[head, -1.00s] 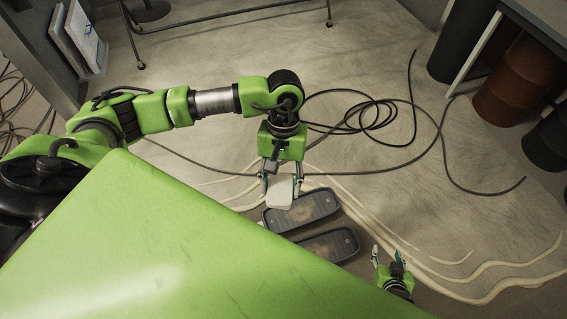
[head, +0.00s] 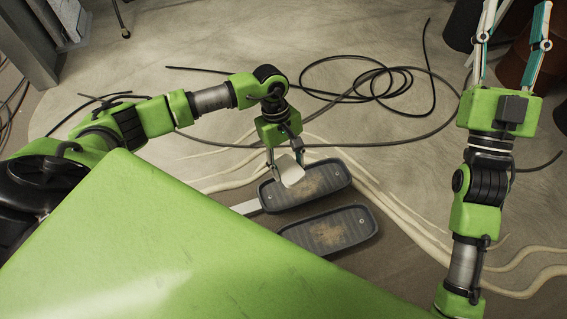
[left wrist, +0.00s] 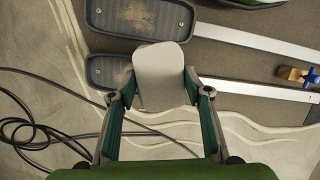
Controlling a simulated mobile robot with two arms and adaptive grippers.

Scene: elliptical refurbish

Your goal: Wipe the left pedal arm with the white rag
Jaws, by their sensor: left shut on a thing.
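My left gripper (head: 285,164) is shut on the white rag (head: 291,171), a pale flat pad. The rag is over the upper-left part of the farther dark pedal (head: 322,181) in the head view; I cannot tell whether it touches. A pale pedal arm (head: 246,207) runs left from that pedal and is partly hidden by my green body. In the left wrist view the rag (left wrist: 160,72) covers the joint between the nearer pedal (left wrist: 106,72) and its pale arm (left wrist: 262,90). My right gripper (head: 518,12) is open and empty at the top right.
A second pedal (head: 330,230) lies in front of the first; its pale arm (left wrist: 250,40) shows in the left wrist view. A blue knob (left wrist: 312,76) is by the arms. A black cable (head: 380,85) loops on the floor behind; pale cords (head: 385,200) run right. Barrels stand top right.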

